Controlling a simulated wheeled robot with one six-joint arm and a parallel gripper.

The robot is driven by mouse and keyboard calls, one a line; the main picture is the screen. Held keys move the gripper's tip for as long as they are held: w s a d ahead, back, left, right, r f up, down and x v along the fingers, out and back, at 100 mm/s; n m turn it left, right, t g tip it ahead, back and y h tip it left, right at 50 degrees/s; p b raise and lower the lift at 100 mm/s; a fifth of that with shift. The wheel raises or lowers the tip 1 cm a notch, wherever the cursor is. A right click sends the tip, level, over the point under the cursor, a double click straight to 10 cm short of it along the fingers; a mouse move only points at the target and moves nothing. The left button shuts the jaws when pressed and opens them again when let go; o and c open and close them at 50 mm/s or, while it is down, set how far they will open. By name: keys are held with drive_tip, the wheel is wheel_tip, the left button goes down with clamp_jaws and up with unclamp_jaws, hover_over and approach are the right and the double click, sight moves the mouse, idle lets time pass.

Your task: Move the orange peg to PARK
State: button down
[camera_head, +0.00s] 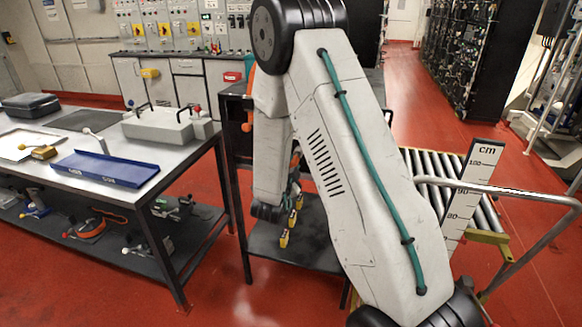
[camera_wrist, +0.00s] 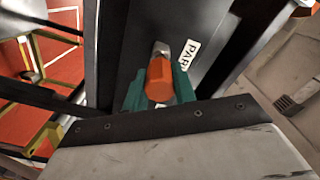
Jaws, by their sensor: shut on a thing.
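The orange peg (camera_wrist: 160,82) sits between the teal fingers of my gripper (camera_wrist: 159,92) in the wrist view, and the gripper is shut on it. A pale rounded metal piece (camera_wrist: 161,48) shows just beyond the peg; I cannot tell whether it is part of the peg or of a holder. A white label (camera_wrist: 187,54) on a dark panel reads "PAR", its end cut off by a dark edge. It is beside the peg, to the right. I cannot tell whether the peg is seated there. My arm hides the gripper and peg in the head view.
A metal workbench (camera_head: 78,201) with a blue tray (camera_head: 105,168) and a grey box stands at left. A black cart (camera_head: 262,262) with several yellow-tagged items is behind my arm. A roller conveyor (camera_head: 425,165) and a cm scale (camera_head: 470,185) are at right. Red floor is open at back right.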

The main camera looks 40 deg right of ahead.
drive_tip(key=shift+x, duration=1.5)
drive_tip(key=c, duration=1.1)
unclamp_jaws()
drive_tip(key=shift+o, duration=0.2)
drive_tip(key=v, duration=0.8)
